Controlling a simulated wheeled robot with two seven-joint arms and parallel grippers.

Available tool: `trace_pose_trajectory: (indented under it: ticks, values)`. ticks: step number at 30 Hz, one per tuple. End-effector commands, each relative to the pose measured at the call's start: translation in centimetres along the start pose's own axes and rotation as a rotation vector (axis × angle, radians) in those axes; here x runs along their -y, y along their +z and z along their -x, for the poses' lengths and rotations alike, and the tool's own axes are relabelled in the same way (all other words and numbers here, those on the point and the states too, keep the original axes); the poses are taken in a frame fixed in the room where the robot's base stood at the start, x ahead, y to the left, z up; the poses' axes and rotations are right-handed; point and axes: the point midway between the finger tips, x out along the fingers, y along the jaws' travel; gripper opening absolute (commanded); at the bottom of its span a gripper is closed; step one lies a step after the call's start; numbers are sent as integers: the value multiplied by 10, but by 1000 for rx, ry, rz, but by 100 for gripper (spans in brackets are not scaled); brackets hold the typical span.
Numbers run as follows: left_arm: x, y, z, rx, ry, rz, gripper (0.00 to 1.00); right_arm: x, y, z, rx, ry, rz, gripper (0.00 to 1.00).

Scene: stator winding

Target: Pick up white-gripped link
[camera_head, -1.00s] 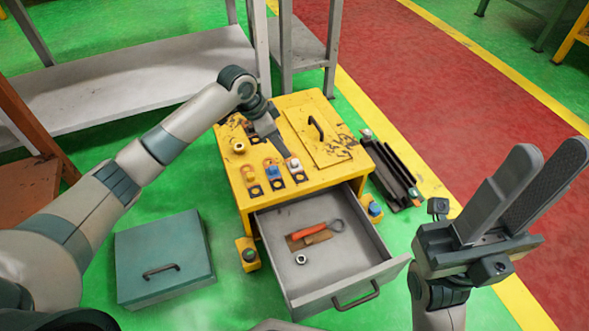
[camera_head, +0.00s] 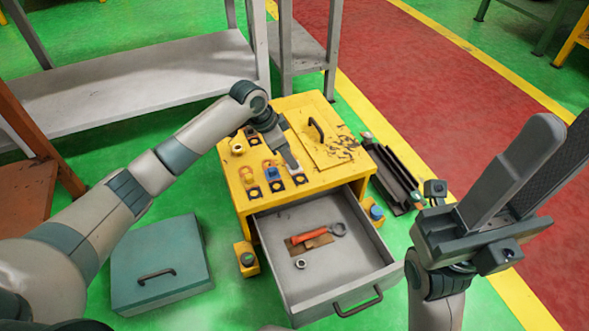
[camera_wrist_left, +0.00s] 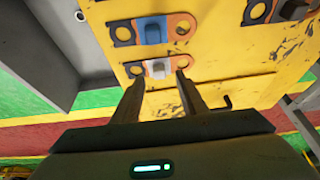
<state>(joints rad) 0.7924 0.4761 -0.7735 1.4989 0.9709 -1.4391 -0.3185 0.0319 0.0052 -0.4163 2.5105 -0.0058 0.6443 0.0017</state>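The white-gripped link (camera_wrist_left: 157,68) lies flat on the yellow cabinet top, an orange plate with a pale block in its middle. In the head view my left gripper (camera_head: 293,166) covers most of it. In the left wrist view my left gripper (camera_wrist_left: 159,79) is open, with its fingertips just short of the pale block and roughly either side of it. Whether the fingers touch the link cannot be told. My right gripper (camera_head: 530,170) is open and empty, raised at the right.
The cabinet's open drawer (camera_head: 340,285) holds an orange-handled tool (camera_head: 310,235) and a nut (camera_head: 301,263). A black handle (camera_head: 316,129) stands up on the cabinet top.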

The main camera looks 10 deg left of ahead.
Motion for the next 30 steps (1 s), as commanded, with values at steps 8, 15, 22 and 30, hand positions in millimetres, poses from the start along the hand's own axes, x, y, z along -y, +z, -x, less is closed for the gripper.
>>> trace_pose_trajectory:
  ticks: [8, 15, 22, 30]
  values:
    - [-1, 0, -28, -1, 0, 0, 39, 12, 4, -6, -44, -7, -39, 31]
    - [-1, 0, -30, 0, -1, 0, 39, 13, 5, -9, -48, -10, -44, 31]
    - [-1, 0, -30, 0, -1, 0, 39, 13, 5, -8, -47, -10, -43, 31]
    - [-1, 0, -30, 0, -1, 0, 0, 13, 5, -8, -47, -11, -43, 31]
